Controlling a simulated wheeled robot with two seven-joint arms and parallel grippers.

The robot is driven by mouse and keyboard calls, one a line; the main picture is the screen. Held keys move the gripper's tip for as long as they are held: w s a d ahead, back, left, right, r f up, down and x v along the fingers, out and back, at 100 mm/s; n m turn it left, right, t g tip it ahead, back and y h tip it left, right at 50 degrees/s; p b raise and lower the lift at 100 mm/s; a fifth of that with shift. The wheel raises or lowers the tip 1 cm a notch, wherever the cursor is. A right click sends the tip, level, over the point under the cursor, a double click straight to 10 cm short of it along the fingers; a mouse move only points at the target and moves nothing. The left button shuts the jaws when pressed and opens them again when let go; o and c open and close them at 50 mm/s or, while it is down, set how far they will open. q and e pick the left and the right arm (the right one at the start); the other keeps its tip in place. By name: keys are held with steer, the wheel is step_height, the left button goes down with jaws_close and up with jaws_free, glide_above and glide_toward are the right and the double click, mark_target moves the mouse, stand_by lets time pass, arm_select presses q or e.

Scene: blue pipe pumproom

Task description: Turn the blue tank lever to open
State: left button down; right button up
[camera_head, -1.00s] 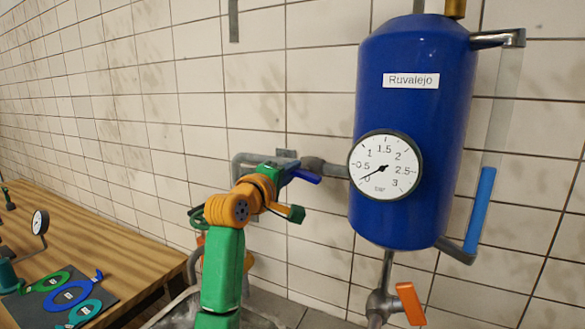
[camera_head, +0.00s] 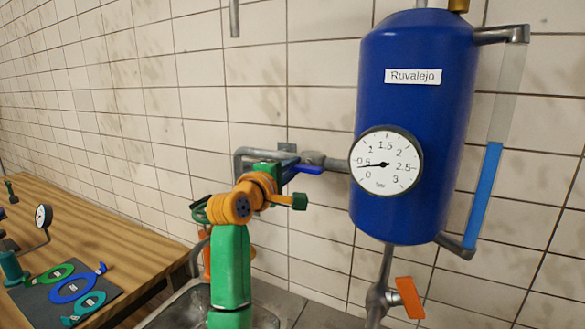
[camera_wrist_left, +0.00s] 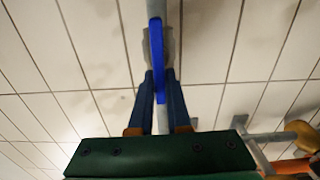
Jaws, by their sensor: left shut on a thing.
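The blue tank lever (camera_head: 308,170) is on the grey pipe left of the blue tank (camera_head: 415,120). My left gripper (camera_head: 286,174) reaches up to it from below left and partly hides it. In the left wrist view the blue lever (camera_wrist_left: 157,48) runs between the two fingers of my left gripper (camera_wrist_left: 161,78), which is shut on it. The tank's round gauge (camera_head: 386,162) reads near 0.5. A sight tube on the tank's right shows a blue column (camera_head: 483,195). My right gripper is not in view.
An orange lever (camera_head: 409,297) sits on the pipe below the tank. A metal sink (camera_head: 185,309) lies beneath my left arm. A wooden bench (camera_head: 95,235) with coloured rings (camera_head: 75,288) and a small gauge (camera_head: 43,215) stands at left.

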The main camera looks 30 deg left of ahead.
arm_select(q)
steer(key=c, duration=0.9)
jaws_free()
steer(key=shift+s+f+b, duration=0.15)
steer(key=shift+b, duration=0.15)
steer(key=s+b, duration=0.1)
steer(key=s, duration=0.2)
steer(key=s+b, duration=0.2)
steer(key=s, duration=0.1)
steer(key=shift+s+d, duration=0.2)
steer(key=shift+s, duration=0.15)
